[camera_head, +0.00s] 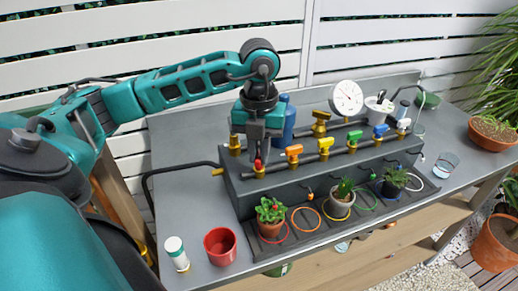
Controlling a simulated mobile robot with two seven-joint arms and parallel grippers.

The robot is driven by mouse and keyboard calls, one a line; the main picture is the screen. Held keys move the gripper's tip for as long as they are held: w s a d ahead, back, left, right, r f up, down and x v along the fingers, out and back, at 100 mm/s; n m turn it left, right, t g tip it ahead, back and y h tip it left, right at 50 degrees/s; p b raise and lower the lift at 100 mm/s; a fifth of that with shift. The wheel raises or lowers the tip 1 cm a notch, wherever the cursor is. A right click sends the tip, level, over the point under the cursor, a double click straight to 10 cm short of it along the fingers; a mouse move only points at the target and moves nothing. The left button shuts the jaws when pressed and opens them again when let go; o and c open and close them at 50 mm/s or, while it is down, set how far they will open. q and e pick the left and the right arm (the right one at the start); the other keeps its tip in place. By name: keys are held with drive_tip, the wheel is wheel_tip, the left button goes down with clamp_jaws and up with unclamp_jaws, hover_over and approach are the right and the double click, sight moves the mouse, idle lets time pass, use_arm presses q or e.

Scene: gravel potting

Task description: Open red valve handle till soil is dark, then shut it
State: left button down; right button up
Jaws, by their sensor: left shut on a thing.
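My left gripper (258,145) points down over the left end of the pipe rack and is shut on the red valve handle (258,164). Its fingers hide most of the handle, so I cannot tell how far it is turned. A terracotta pot (270,229) with a leafy plant and small red fruit stands in front of the rack below this valve, by a red ring (284,238). The leaves cover most of its soil, and I cannot tell the soil's shade. My right gripper is not in view.
Orange (294,150), yellow (326,143), blue (381,130) and other valve handles line the rack to the right. A pressure gauge (346,97) and blue bottle (287,120) stand behind. A red cup (220,246) and white canister (176,253) stand front left.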

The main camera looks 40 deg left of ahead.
sight(259, 155)
use_arm(q)
drive_tip(key=n, duration=0.6)
idle(0.7)
drive_tip(key=c, duration=1.1)
unclamp_jaws()
drive_tip(key=shift+c, duration=0.2)
wheel_tip(259, 155, up, 13)
drive_tip(key=p, duration=0.2)
